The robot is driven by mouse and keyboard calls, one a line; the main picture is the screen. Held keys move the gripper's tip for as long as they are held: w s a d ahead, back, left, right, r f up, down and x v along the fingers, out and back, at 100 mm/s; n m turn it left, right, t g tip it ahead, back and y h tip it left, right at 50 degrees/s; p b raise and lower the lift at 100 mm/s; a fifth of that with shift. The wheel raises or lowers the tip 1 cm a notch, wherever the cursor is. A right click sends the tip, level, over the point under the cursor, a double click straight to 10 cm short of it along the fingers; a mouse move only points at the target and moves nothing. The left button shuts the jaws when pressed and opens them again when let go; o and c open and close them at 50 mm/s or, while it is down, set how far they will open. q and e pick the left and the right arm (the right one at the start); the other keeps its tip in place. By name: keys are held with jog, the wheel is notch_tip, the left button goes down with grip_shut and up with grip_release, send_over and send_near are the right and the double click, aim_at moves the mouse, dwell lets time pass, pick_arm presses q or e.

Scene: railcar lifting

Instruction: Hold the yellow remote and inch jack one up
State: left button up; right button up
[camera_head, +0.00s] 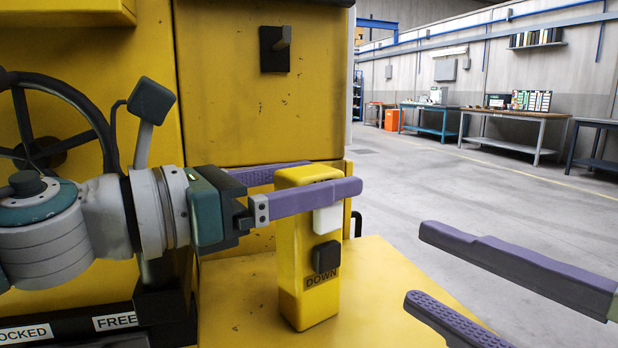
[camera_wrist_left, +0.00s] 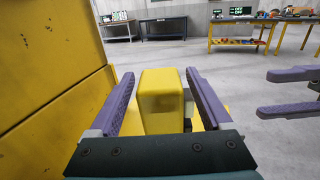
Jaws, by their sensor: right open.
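The yellow remote (camera_head: 308,275) stands upright on the yellow platform. A white button (camera_head: 327,219) and a black button (camera_head: 326,257) are on its face, with "DOWN" lettered under the black one. The near finger covers part of the face around the white button. My left gripper (camera_head: 310,185) has one finger on each side of the remote's upper part. The left wrist view shows the remote (camera_wrist_left: 161,105) between the fingers, with what look like narrow gaps on both sides. My right gripper (camera_head: 415,265) is open and empty at the lower right, apart from the remote.
The yellow platform (camera_head: 225,320) lies under the remote. A yellow housing (camera_head: 260,110) with a black fitting rises behind it. A handwheel (camera_head: 60,110) and plates reading "FREE" and "OCKED" are at the left. Workbenches (camera_head: 515,120) stand far back beyond open floor.

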pick_arm(q)
grip_shut()
dwell(0.4)
dwell(1.9)
